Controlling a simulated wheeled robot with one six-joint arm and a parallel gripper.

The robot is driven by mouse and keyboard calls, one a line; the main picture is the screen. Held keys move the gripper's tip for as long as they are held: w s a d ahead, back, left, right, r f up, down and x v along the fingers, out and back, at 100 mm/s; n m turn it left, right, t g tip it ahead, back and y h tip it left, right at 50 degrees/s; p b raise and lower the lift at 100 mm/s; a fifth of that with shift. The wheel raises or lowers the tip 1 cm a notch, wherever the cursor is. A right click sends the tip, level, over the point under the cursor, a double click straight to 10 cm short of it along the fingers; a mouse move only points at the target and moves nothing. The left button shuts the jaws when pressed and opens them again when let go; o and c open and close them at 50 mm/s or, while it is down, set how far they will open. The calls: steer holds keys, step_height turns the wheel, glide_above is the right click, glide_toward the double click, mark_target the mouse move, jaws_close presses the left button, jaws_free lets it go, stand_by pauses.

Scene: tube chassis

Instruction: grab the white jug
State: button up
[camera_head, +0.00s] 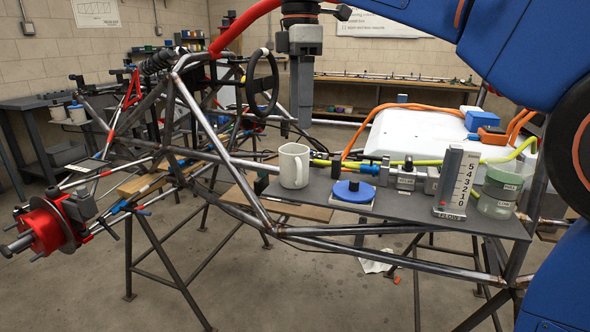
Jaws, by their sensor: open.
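The white jug (293,166) stands upright at the left end of a grey shelf (318,203) on the tube chassis. My gripper (295,124) hangs from the top of the camera_head view, pointing down. Its fingers are open, with nothing between them. In the picture the fingertips are just above the jug's rim, apart from it. How far they are from it in depth I cannot tell.
A steering wheel (262,85) is behind.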

mark_target(298, 172)
step_height(298, 172, down, 9)
steer(key=shift+f, duration=0.15)
steer(key=shift+w+a+f, duration=0.1)
steer(key=shift+f, duration=1.2)
steer(key=shift+w+a+f, duration=0.1)
steer(key=shift+f, duration=1.2)
steer(key=shift+c, duration=0.3)
jaws_close()
